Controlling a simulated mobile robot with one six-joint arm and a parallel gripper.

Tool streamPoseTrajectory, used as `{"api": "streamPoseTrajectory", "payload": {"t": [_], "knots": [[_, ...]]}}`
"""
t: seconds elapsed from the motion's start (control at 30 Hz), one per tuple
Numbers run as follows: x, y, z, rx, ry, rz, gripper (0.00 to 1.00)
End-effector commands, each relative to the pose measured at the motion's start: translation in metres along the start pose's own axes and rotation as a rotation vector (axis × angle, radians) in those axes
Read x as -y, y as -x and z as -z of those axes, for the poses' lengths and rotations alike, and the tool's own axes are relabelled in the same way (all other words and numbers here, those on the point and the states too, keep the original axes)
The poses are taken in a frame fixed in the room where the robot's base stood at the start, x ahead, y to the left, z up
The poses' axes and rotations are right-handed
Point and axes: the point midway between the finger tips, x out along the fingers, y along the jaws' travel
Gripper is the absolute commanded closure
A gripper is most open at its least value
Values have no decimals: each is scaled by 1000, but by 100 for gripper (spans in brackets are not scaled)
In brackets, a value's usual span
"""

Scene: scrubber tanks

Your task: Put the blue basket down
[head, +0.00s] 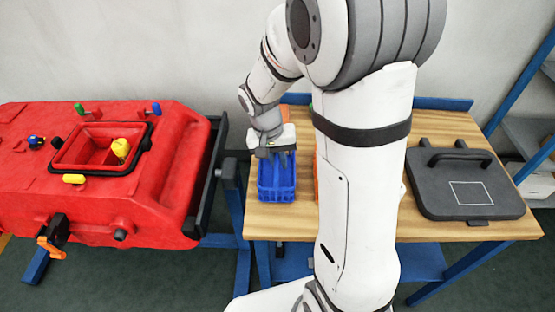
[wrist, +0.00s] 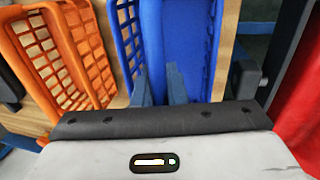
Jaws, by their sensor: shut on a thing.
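The blue basket (head: 276,182) is at the left end of the wooden table in the head view, close to its left edge. My gripper (head: 277,155) is above its back part, with the fingers pointing down. In the wrist view my gripper (wrist: 160,85) is shut on a wall of the blue basket (wrist: 188,45), one finger on each side. The basket looks upright. I cannot tell whether its bottom touches the table top (head: 280,222).
An orange basket (wrist: 62,50) stands beside the blue one, mostly hidden by my arm in the head view. A dark grey lid (head: 465,182) with a handle lies on the table's right. A red tank (head: 165,200) with an open hatch stands left of the table.

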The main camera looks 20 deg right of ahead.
Motion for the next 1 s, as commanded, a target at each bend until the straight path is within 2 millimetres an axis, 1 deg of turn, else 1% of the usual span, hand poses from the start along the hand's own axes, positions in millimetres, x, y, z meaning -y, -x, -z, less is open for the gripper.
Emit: {"api": "streamPoseTrajectory", "payload": {"t": [0.03,0.27,0.47,0.6,0.67,0.77,1.0], "knots": [[0,-1,0,0,0,0,86],[0,0,0,0,0,0,67],[0,0,0,0,0,0,66],[0,5,0,-1,0,1,66],[0,12,1,-3,0,1,66],[0,30,1,-5,-1,3,66],[0,83,1,-5,0,2,66]]}}
